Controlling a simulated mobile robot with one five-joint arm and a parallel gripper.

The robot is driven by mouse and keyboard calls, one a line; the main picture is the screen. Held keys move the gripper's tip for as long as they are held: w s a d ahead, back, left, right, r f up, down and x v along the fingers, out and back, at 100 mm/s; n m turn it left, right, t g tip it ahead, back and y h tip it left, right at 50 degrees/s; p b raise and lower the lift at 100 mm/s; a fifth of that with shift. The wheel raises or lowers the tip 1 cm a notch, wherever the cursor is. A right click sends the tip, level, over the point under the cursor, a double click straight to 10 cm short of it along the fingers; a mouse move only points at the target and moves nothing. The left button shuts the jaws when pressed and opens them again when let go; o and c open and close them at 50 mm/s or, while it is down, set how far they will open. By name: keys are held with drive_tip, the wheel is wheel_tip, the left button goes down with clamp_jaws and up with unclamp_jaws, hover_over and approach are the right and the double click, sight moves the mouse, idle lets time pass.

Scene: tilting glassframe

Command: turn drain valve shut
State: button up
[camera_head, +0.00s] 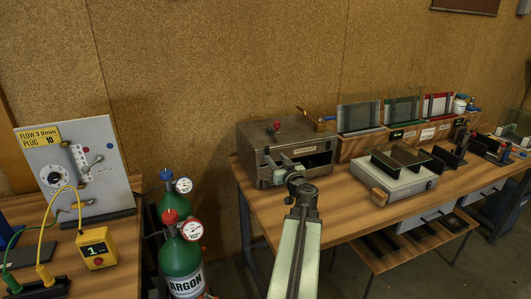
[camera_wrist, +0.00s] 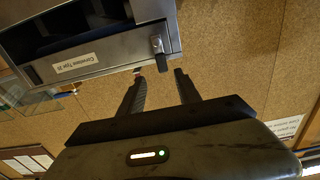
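A grey metal box (camera_head: 290,145) with a dark front opening stands on the right bench. A brass fitting (camera_head: 320,126) with an orange lever (camera_head: 303,111) sits at its top right; I cannot tell for sure which part is the drain valve. In the wrist view the same box (camera_wrist: 110,52) fills the upper left, with a label and a small grey handle (camera_wrist: 157,45) at its corner. My gripper (camera_head: 276,158) is in front of the box. In the wrist view its two fingers (camera_wrist: 158,84) are apart with nothing between them, close to the handle but not visibly touching it.
A white and grey device (camera_head: 393,184) stands right of the box on the bench, before framed panels (camera_head: 358,115). Left are green gas cylinders (camera_head: 183,262) and a white panel (camera_head: 83,165) with a dial and levers. The cork wall is close behind.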

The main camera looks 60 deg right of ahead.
sight(268, 150)
drive_tip(key=x, duration=0.6)
drive_tip(key=shift+w+d, duration=0.1)
drive_tip(key=shift+w, duration=0.25)
clamp_jaws()
drive_tip(key=shift+s+m, duration=0.1)
drive_tip(key=shift+m, duration=0.2)
drive_tip(key=m, duration=0.2)
drive_tip(key=s+d+f+m+b, duration=0.1)
drive_tip(key=m, duration=0.2)
drive_tip(key=s+d+m, duration=0.1)
drive_tip(key=m, duration=0.2)
drive_tip(key=shift+d+f+b, duration=0.2)
drive_tip(key=shift+f+b, duration=0.1)
drive_tip(key=m, duration=0.1)
drive_tip(key=f+m+b, duration=0.1)
drive_tip(key=m, duration=0.2)
drive_tip(key=shift+s+d+f+m, duration=0.25)
drive_tip(key=shift+d+m, duration=0.05)
drive_tip(key=shift+d, duration=0.1)
drive_tip(key=shift+s+d+f+m+b, duration=0.1)
drive_tip(key=shift+f+m+b, duration=0.25)
drive_tip(key=shift+m, duration=0.45)
drive_tip(key=shift+w+f+m+b, duration=0.1)
drive_tip(key=shift+f+m+b, duration=0.2)
drive_tip(key=shift+m, duration=0.5)
drive_tip(key=shift+s+d+f+m+b, duration=0.15)
drive_tip(key=shift+m+b, duration=0.25)
drive_tip(key=shift+m, duration=0.4)
drive_tip(key=shift+a, duration=0.1)
